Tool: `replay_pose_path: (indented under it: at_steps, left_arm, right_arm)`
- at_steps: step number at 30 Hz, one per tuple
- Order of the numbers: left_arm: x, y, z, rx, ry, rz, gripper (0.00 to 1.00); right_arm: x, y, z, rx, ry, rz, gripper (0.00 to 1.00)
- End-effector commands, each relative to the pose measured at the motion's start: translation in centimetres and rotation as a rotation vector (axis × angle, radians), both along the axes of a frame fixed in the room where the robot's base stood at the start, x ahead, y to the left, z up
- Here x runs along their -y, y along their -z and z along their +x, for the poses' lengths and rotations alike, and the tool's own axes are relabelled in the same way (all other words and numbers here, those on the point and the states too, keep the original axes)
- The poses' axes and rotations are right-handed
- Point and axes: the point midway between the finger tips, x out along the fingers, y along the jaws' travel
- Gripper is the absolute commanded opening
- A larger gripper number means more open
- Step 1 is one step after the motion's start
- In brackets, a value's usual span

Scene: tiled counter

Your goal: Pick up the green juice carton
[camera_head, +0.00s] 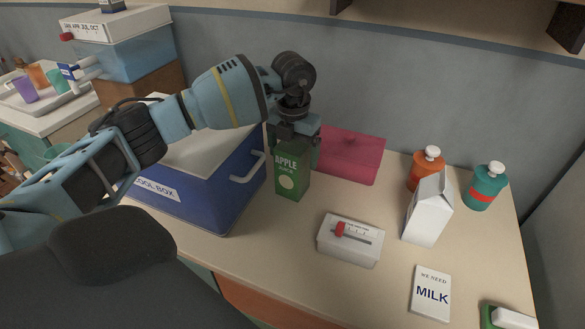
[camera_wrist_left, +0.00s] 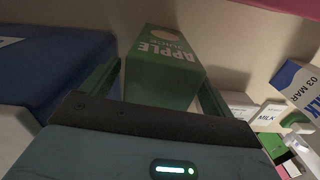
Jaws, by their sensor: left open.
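The green juice carton (camera_head: 292,172), lettered "APPLE", stands upright on the counter just right of the blue cool box. My left gripper (camera_head: 295,148) is directly above it, pointing down, with its fingers around the carton's upper part. In the left wrist view the carton (camera_wrist_left: 163,70) lies between the two open fingers (camera_wrist_left: 160,92). Whether either finger touches it cannot be told. My right gripper is not in view.
The blue cool box (camera_head: 205,190) stands close on the left. A white box (camera_head: 350,241), a white carton (camera_head: 428,212), an orange bottle (camera_head: 425,170) and a teal bottle (camera_head: 485,187) stand further right. Bare counter lies in front of the carton.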

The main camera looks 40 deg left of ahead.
Motion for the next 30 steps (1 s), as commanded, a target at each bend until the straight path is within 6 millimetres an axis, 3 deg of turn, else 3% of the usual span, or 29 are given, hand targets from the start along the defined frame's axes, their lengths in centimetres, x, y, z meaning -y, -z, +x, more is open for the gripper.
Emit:
replay_pose_path:
  at_steps: [4, 12, 27, 30]
  left_arm:
    - [-0.06, 1.4, -0.03, 0.0, 0.0, 0.001, 0.87]
    - [-0.06, 1.62, -0.01, 0.001, -0.001, 0.0, 0.87]
    - [-0.06, 1.57, -0.01, 0.001, -0.001, 0.0, 0.22]
    - [-0.05, 1.39, 0.06, 0.005, -0.001, 0.0, 0.14]
  right_arm:
    - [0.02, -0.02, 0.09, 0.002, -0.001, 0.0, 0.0]
    - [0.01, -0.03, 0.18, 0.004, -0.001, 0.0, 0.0]
    - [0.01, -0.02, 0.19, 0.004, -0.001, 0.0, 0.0]
    - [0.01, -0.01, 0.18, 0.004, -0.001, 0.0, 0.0]
